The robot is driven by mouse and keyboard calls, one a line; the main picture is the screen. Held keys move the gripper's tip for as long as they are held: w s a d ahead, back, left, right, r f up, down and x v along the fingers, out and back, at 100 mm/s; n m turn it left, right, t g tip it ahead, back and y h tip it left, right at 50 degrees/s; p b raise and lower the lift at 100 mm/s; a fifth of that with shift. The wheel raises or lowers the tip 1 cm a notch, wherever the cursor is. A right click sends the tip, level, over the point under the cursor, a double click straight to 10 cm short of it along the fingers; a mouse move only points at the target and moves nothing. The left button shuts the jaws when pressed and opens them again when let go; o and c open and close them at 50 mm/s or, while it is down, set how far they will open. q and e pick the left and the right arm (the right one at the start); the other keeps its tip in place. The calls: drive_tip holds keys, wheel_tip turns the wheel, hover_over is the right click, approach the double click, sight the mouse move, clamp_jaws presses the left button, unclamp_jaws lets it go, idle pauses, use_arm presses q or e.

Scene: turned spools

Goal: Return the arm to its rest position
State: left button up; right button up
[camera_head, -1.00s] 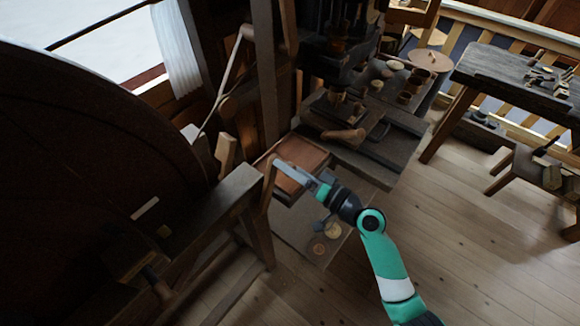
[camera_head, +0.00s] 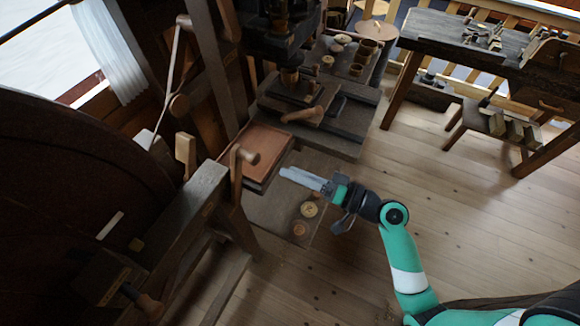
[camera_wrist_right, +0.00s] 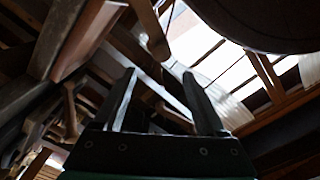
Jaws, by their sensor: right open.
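My right arm, green and white, comes in from the lower right of the head view. Its gripper (camera_head: 300,177) is open and empty, just right of the tray's near corner and above the low board with round discs. In the right wrist view the two dark fingers (camera_wrist_right: 160,100) stand apart with nothing between them, tilted up toward a window and wooden beams. My left gripper is not in view.
A reddish-brown tray (camera_head: 262,145) lies left of the gripper beside a wooden post. Spool discs (camera_head: 309,209) lie on the board below. A large dark wheel (camera_head: 60,190) fills the left. A workbench (camera_head: 440,35) stands at upper right. The plank floor (camera_head: 480,220) is open.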

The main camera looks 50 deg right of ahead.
drive_tip(key=w+a+r+n+y, duration=0.25)
drive_tip(key=a+r, duration=0.25)
drive_tip(key=r, duration=0.3)
drive_tip(key=w+a+r+n+t+y, duration=0.15)
drive_tip(key=a+r+n, duration=0.25)
drive_tip(key=r, duration=0.4)
drive_tip(key=w+a+r+n+g+y, duration=0.1)
drive_tip(key=w+a+r+n+y, duration=0.3)
drive_tip(key=r, duration=0.4)
drive_tip(key=s+a+r+n+t, duration=0.1)
drive_tip(key=s+a+r+t, duration=0.1)
drive_tip(key=r, duration=0.4)
drive_tip(key=s+a+r+n+t, duration=0.1)
drive_tip(key=s+a+r+n, duration=0.1)
drive_tip(key=r, duration=0.4)
drive_tip(key=s+d+r+m+t+h, duration=0.4)
drive_tip(key=s+d+r+t+h, duration=0.15)
drive_tip(key=r+h, duration=0.4)
wheel_tip(320, 180, up, 31)
drive_tip(key=d+m+p, duration=0.1)
drive_tip(key=p, duration=2.9)
drive_tip(key=shift+w+d+t, duration=0.15)
drive_tip(key=shift+w+t, duration=0.2)
drive_tip(key=shift+t, duration=0.05)
